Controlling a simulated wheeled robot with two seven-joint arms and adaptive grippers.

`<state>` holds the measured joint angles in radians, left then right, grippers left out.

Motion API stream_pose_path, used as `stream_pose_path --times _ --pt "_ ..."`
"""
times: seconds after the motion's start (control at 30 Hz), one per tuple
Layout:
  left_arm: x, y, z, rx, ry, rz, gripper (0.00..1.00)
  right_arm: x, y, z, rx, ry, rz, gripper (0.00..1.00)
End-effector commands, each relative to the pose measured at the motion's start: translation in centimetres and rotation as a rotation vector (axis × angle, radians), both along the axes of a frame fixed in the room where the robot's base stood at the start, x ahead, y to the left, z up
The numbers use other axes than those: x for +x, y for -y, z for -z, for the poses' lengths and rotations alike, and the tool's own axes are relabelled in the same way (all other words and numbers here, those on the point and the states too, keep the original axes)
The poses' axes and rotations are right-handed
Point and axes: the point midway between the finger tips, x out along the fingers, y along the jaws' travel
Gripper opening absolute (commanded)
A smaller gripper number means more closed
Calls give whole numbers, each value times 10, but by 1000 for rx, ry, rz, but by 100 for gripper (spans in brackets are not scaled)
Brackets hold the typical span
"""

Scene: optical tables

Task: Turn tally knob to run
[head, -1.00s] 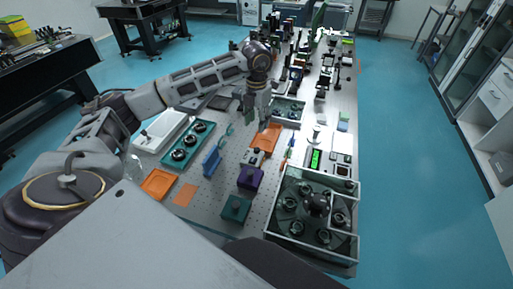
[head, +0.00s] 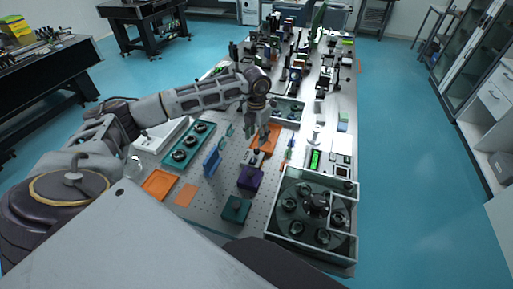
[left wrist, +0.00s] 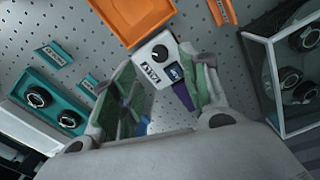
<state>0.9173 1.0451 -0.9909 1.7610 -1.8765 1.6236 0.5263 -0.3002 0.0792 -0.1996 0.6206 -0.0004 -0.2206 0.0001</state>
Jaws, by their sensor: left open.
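The tally box is small and white, with a black round knob (left wrist: 160,52) on its face and dark label plates beside it. In the head view the small box (head: 256,156) sits on the perforated table just below my left gripper (head: 256,133), between the orange tray and the purple block. In the left wrist view my left gripper (left wrist: 167,82) has its green-padded fingers spread, with the box beyond and between the tips. I see no contact with the knob. The knob's pointer and the label text are too small to read surely. My right gripper is not in view.
An orange tray (head: 266,139) lies behind the box and a purple block (head: 250,177) in front. A blue upright piece (head: 212,162) stands left. A device with a green display (head: 316,160) and a glass-walled case (head: 279,236) stand right. Bare table lies left of the purple block.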

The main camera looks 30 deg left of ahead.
Motion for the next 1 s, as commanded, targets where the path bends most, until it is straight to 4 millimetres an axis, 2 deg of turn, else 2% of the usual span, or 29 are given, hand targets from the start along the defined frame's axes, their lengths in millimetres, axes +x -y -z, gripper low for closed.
stream_pose_path --times 0.3,0.5,0.7,1.0 --pt "-1 1 42 0 -3 0 45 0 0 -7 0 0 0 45" --pt "0 0 62 0 -1 0 45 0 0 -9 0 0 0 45" --pt "0 0 71 0 0 0 45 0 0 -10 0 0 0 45" --pt "0 0 72 0 0 0 44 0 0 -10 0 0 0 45"
